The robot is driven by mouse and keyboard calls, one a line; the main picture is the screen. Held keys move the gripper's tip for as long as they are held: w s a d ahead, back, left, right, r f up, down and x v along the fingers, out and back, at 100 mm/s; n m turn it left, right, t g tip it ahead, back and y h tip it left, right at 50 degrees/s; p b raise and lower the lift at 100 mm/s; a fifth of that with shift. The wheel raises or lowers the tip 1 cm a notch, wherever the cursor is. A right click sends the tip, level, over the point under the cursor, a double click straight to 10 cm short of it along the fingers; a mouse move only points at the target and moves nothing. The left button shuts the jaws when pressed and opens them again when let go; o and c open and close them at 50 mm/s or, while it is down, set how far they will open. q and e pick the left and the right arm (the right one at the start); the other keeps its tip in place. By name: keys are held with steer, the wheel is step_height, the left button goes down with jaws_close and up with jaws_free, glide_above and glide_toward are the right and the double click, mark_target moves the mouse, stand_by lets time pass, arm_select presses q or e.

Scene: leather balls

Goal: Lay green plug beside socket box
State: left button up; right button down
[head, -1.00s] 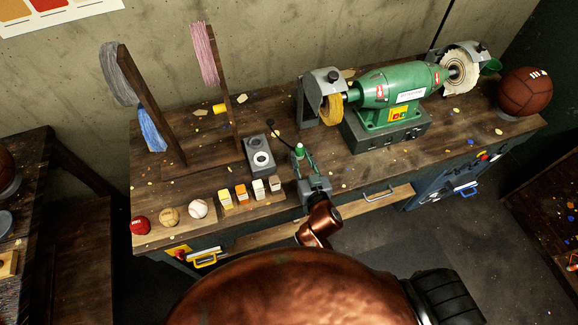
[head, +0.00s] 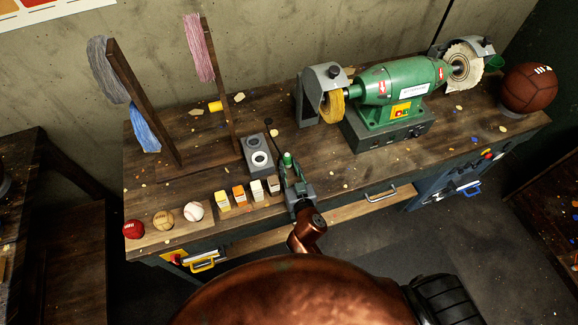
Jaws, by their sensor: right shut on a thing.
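The green plug (head: 287,158) stands about upright in the jaws of my right gripper (head: 291,172), which is shut on it. The gripper reaches in from the front edge of the workbench. The grey socket box (head: 247,144) lies just left of the plug, with a narrow gap between them. Two round sockets show on its top, and the plug is in neither. A dark cord (head: 274,138) shows behind the plug. The plug's lower end is hidden by the gripper, so I cannot tell whether it touches the bench. My left gripper is not in view.
Several small blocks (head: 239,194) stand in a row in front of the socket box. Three balls, one a white baseball (head: 194,211), sit at the front left. A green bench grinder (head: 395,83) stands to the right, and a thread rack (head: 145,105) behind left.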

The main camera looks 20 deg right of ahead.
steer(key=shift+f, duration=0.2)
steer(key=c, duration=1.8)
jaws_free()
steer(key=shift+c, duration=0.2)
steer(key=shift+r, duration=0.1)
steer(key=shift+r, duration=0.2)
steer(key=s, duration=0.5)
steer(key=s+r, duration=0.1)
steer(key=s, duration=0.1)
steer(key=shift+s+a+r, duration=0.1)
steer(key=shift+s, duration=0.1)
